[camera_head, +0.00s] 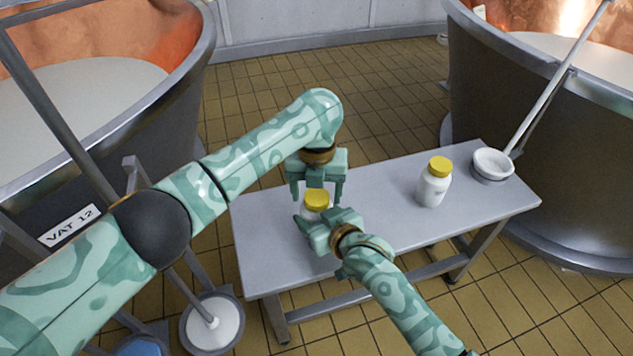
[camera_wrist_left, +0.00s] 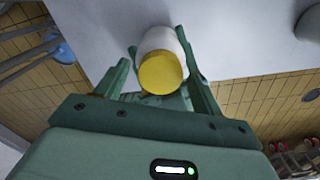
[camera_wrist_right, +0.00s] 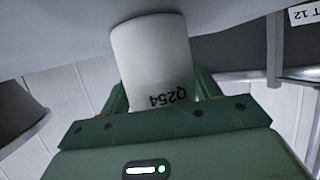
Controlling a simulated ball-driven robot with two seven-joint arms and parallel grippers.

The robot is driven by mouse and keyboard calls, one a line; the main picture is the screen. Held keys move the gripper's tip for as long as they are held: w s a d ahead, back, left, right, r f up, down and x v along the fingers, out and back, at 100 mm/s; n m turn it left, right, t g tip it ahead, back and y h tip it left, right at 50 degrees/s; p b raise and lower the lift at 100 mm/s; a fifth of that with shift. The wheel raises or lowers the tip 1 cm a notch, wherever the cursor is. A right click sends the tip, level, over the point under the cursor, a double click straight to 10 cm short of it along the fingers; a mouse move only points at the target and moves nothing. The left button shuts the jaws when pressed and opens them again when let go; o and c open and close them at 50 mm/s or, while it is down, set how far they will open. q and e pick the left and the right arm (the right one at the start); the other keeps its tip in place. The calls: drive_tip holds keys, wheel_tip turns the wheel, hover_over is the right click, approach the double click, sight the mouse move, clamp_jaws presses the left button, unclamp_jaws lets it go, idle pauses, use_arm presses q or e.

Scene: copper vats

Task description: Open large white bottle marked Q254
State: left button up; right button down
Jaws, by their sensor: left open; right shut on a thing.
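The white bottle (camera_wrist_right: 152,60) marked Q254 stands on the grey table, its label showing upside down in the right wrist view. Its yellow cap (camera_head: 316,199) is on it, and the cap also shows in the left wrist view (camera_wrist_left: 161,73). My right gripper (camera_head: 318,222) is shut on the bottle's body from the near side. My left gripper (camera_head: 317,196) is open, pointing down just above the bottle, with its fingers on either side of the cap. In the head view the bottle's body is mostly hidden by my right gripper.
A second white bottle (camera_head: 433,188) with a yellow cap stands on the right part of the table (camera_head: 385,205). Large copper vats stand left and right. The table's middle is clear.

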use_arm(q)
drive_tip(key=c, duration=1)
drive_tip(key=n, duration=0.7)
drive_tip(key=shift+c, duration=0.2)
drive_tip(key=n, duration=0.5)
drive_tip(key=shift+n, duration=0.4)
drive_tip(key=n, duration=0.4)
drive_tip(key=o, duration=1.1)
